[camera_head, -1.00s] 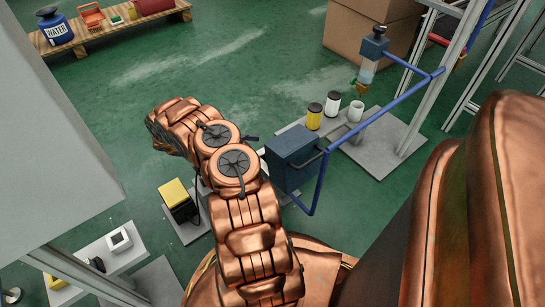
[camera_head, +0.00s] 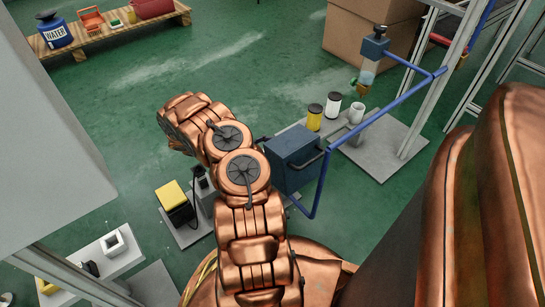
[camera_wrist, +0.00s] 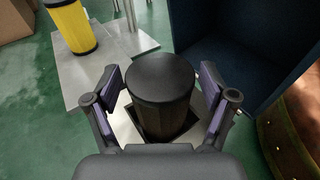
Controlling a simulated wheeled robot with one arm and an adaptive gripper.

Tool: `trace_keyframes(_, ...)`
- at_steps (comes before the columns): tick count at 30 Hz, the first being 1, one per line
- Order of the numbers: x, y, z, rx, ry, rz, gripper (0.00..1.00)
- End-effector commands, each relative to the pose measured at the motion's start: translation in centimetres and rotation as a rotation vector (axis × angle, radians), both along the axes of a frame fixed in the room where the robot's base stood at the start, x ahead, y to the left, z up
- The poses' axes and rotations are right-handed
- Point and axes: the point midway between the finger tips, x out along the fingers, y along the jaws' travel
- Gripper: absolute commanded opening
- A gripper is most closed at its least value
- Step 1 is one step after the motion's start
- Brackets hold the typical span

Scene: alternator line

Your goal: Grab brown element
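In the wrist view a dark, nearly black-brown cylinder (camera_wrist: 161,88) stands upright in a dark square recess on a light base. No plainer brown part shows there. My gripper (camera_wrist: 162,82) is open, with its two purple-padded fingers on either side of the cylinder. A small gap seems to show on each side, and nothing is held. In the head view my arm hides the gripper and the cylinder.
A blue box-shaped housing (camera_head: 294,158) stands close to the right of my gripper. A yellow cylinder (camera_wrist: 70,27) stands on a grey plate to the left in the wrist view.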

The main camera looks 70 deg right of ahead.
Motion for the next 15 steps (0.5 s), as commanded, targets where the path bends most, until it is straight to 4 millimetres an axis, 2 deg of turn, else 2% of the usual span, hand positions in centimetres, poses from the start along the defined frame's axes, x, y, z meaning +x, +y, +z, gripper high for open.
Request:
trace_keyframes(2,0.01,0.01,-0.01,0.0,0.0,0.0,0.71)
trace_keyframes(15,0.01,0.01,-0.02,0.0,0.0,0.0,0.25)
